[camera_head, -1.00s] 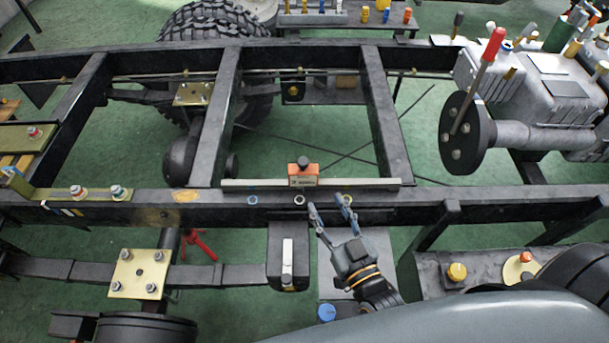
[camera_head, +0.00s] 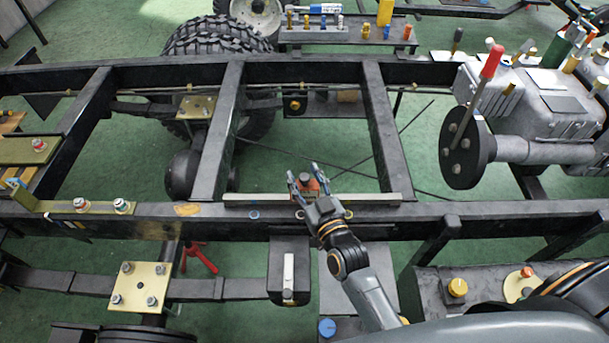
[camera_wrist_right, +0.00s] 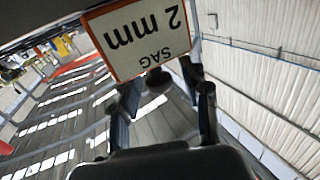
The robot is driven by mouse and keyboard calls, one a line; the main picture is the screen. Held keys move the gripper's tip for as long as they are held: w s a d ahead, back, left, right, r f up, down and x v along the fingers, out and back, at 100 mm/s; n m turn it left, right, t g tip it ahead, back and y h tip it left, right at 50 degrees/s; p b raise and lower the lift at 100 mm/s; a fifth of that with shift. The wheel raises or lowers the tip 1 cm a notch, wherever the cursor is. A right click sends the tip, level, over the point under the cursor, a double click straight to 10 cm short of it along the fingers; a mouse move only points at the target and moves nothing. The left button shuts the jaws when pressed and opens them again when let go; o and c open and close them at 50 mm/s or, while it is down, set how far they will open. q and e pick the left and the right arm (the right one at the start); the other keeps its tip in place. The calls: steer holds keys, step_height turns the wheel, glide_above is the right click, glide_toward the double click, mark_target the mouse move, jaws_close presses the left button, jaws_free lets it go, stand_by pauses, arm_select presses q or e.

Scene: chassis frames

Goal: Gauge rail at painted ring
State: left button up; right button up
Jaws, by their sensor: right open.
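An orange gauge block (camera_head: 309,187) with a dark knob stands on the pale straightedge bar (camera_head: 370,198), which lies along the near chassis rail (camera_head: 420,216). A painted blue ring (camera_head: 254,214) shows on the rail left of the gripper. Another ring (camera_head: 348,214) shows just to its right. The gripper partly hides the pale ring between them. My right gripper (camera_head: 304,176) is open, its fingers at either side of the gauge's top. In the wrist view a white label (camera_wrist_right: 140,35) reads "SAG 2 mm" upside down, and a blurred dark knob (camera_wrist_right: 158,79) lies between the fingers (camera_wrist_right: 163,95). My left gripper is out of view.
Cross members (camera_head: 217,130) join the near and far rails. A grey gearbox (camera_head: 545,110) with a red-handled lever (camera_head: 490,62) stands at the right. Bolted plates (camera_head: 140,285) lie at the left. A tool bench (camera_head: 350,30) stands behind.

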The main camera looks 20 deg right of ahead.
jaws_close()
steer(key=shift+w+a+r+p, duration=0.15)
steer(key=shift+a+p, duration=0.2)
steer(key=shift+p, duration=0.15)
steer(key=shift+w+a, duration=0.1)
steer(key=shift+f, duration=0.2)
steer(key=shift+c, duration=1.4)
jaws_free()
steer(key=shift+o, duration=1.4)
steer(key=shift+r, duration=0.1)
